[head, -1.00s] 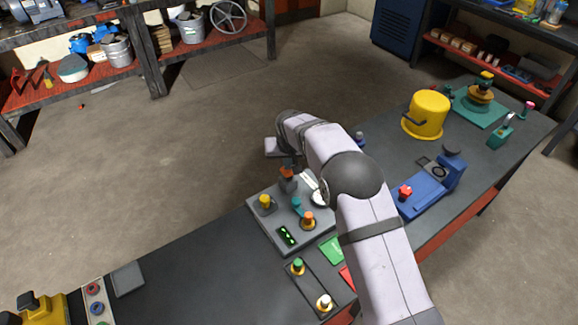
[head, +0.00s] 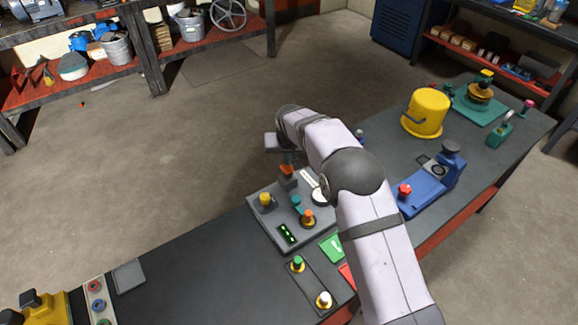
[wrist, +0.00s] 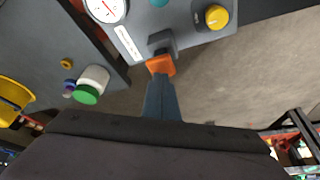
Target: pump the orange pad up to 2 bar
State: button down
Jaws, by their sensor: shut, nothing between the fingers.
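The orange pad (head: 287,170) sits on a dark grey post at the back edge of the grey pump panel (head: 262,226). It also shows in the wrist view (wrist: 161,65). My gripper (wrist: 161,80) is shut and empty, its dark fingertips at the orange pad; I cannot tell whether they press on it. In the head view my wrist hides most of the fingers. A round white gauge (wrist: 106,7) shows partly in the wrist view, cut by the frame edge. Its reading is too small to tell. In the head view my arm partly hides the gauge (head: 319,196).
The panel carries a yellow knob (head: 265,199), a teal lever (head: 296,202), an orange knob (head: 308,216) and a display with green lights (head: 287,233). A blue device (head: 430,189) and a yellow bucket (head: 426,113) stand to the right. Bare floor lies behind the panel.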

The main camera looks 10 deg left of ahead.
aim_at(288, 167)
jog(key=shift+f+b, duration=0.85)
jog(key=shift+f, duration=0.65)
jog(key=shift+s+r, duration=0.1)
jog(key=shift+r+p, duration=0.9)
jog(key=shift+r, duration=0.55)
jog(key=shift+f, duration=0.1)
jog(key=shift+f+b, duration=1)
jog(key=shift+f, duration=0.4)
jog(key=shift+r, duration=0.1)
jog(key=shift+r+p, duration=0.85)
jog(key=shift+r, duration=0.45)
jog(key=shift+f, duration=0.15)
